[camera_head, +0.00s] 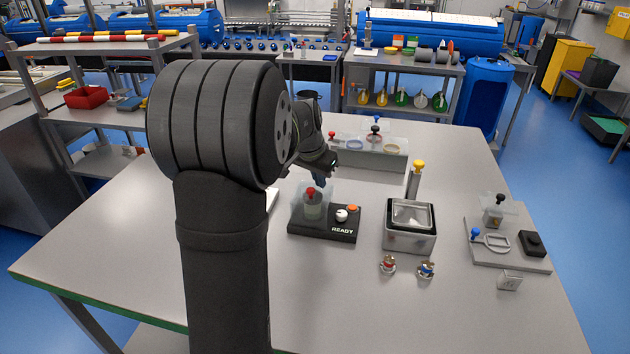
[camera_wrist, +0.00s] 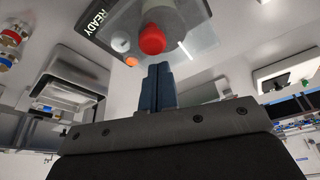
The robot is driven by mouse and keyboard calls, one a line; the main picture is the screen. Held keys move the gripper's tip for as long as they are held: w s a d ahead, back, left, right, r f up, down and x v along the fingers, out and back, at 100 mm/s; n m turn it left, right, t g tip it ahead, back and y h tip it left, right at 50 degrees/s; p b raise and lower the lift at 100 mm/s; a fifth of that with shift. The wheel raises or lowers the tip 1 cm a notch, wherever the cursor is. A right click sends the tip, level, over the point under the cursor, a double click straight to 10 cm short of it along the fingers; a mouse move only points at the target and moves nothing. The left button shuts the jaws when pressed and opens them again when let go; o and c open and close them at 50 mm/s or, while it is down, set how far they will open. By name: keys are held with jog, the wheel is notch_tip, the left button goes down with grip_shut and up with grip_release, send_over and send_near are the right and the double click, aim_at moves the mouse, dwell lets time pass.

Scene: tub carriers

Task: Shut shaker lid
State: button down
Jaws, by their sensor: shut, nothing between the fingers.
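The shaker has a black base marked READY (camera_head: 342,231) with a white button (camera_head: 342,215) and an orange button (camera_head: 353,208). A grey bottle with a red cap (camera_head: 310,192) stands on its left part. The clear shaker lid (camera_head: 328,196) shows as a see-through panel around and behind the bottle; its exact angle is hard to tell. My gripper (camera_head: 320,182) is shut and empty, just behind and above the bottle. In the wrist view, the shut fingertips (camera_wrist: 159,68) are close to the red cap (camera_wrist: 152,40), with the clear panel beside them.
Right of the shaker stands a grey box with a clear-topped tray (camera_head: 411,214) and a yellow-knobbed post (camera_head: 417,170). Two small fittings (camera_head: 388,265) lie in front. A rack (camera_head: 375,155) stands behind.

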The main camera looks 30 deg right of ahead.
aim_at(317, 194)
jog(key=shift+w+d, duration=0.2)
jog(key=shift+d, duration=0.25)
jog(key=shift+w+d, duration=0.2)
jog(key=shift+d, duration=0.25)
jog(key=v, duration=1)
jog(key=x, duration=0.9)
jog(key=shift+f, duration=0.15)
jog(key=shift+a+f, duration=0.2)
jog(key=shift+a, duration=0.05)
jog(key=shift+s+a+r, duration=0.1)
jog(key=shift+s+a, duration=0.25)
jog(key=shift+a, duration=0.25)
jog(key=shift+s+a, duration=0.15)
jog(key=shift+a, duration=0.3)
jog(key=shift+s+a, duration=0.2)
jog(key=shift+a, duration=0.25)
